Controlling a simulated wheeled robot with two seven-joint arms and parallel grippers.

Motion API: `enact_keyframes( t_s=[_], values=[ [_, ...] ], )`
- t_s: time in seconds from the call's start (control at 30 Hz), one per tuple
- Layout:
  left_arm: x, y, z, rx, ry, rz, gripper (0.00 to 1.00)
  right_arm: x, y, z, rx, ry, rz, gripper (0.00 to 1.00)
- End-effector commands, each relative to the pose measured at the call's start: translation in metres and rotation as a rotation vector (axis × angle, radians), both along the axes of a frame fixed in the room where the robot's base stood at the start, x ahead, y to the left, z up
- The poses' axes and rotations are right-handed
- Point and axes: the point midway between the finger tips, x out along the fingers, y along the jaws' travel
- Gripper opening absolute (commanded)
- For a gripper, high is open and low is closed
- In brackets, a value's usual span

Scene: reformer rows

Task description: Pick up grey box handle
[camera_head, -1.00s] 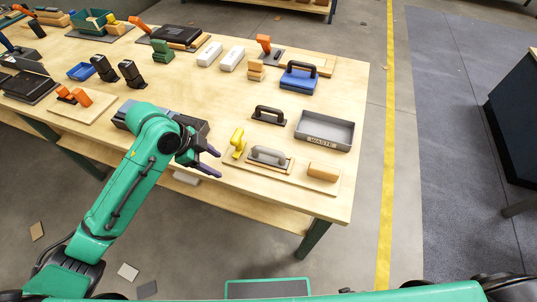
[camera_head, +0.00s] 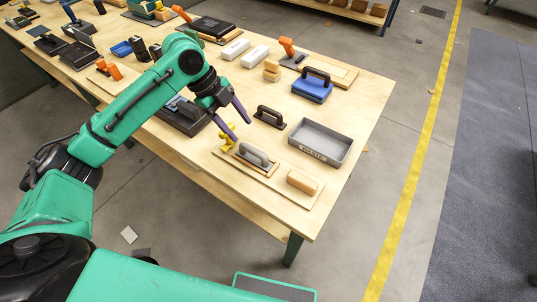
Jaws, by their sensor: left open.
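A dark grey box (camera_head: 180,118) with a handle sits to the left, partly hidden behind my left arm. A grey tray marked WASTE (camera_head: 322,141) stands to the right. My left gripper (camera_head: 239,122) is open and empty, its two purple fingers pointing down and right. In the picture its tips are just above and left of the grey handle; I cannot tell the height gap. My right gripper is not in view.
A yellow piece (camera_head: 227,137) is close to the left fingertips. A black handle (camera_head: 269,117) and a wooden block (camera_head: 301,182) are close by. A blue box with a black handle (camera_head: 313,86) stands farther back. The wooden table's (camera_head: 350,95) right side is mostly clear.

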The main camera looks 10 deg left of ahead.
Motion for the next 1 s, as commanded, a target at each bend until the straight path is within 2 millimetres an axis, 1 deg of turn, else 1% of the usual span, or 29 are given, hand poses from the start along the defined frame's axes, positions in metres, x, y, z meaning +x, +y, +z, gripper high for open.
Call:
enact_keyframes(
  t_s=[0.03, 0.1, 0.2, 0.23, 0.33, 0.43, 0.5, 0.6, 0.7, 0.83, 0.87, 0.9, 0.97, 1.0],
  values=[
    [-0.001, -0.006, -0.010, 0.000, 0.007, -0.001, 0.62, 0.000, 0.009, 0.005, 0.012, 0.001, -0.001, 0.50],
    [-0.001, -0.014, -0.027, -0.001, 0.006, -0.002, 0.62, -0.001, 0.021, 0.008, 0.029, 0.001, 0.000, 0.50],
    [0.001, -0.024, -0.049, -0.002, 0.004, 0.000, 0.62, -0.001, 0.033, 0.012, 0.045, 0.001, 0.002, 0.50],
    [0.001, -0.027, -0.054, -0.002, 0.004, -0.001, 0.62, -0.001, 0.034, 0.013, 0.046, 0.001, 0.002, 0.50],
    [0.002, -0.031, -0.066, -0.001, 0.002, 0.000, 0.62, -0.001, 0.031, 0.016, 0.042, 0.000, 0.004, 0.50],
    [0.002, -0.038, -0.078, -0.001, 0.004, 0.001, 0.62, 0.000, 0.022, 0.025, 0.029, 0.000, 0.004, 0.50],
    [0.003, -0.044, -0.090, -0.001, 0.004, 0.000, 0.62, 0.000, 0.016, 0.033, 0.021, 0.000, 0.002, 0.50],
    [0.004, -0.050, -0.109, 0.000, 0.003, 0.001, 0.62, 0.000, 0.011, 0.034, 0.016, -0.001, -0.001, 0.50],
    [0.004, -0.052, -0.115, 0.001, 0.000, 0.000, 0.62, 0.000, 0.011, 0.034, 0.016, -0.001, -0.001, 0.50],
    [0.004, -0.052, -0.116, 0.001, 0.000, 0.000, 0.62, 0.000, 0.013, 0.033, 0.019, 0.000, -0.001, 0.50],
    [0.004, -0.052, -0.116, 0.001, 0.000, 0.000, 0.58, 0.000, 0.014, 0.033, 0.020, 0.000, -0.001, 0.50],
    [0.004, -0.052, -0.116, 0.001, 0.000, 0.000, 0.43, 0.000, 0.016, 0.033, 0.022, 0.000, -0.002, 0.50],
    [0.005, -0.052, -0.115, 0.001, 0.000, 0.000, 0.20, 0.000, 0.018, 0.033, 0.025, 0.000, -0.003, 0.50],
    [0.005, -0.052, -0.115, 0.001, 0.000, 0.000, 0.04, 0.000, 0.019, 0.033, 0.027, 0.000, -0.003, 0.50]
  ],
)
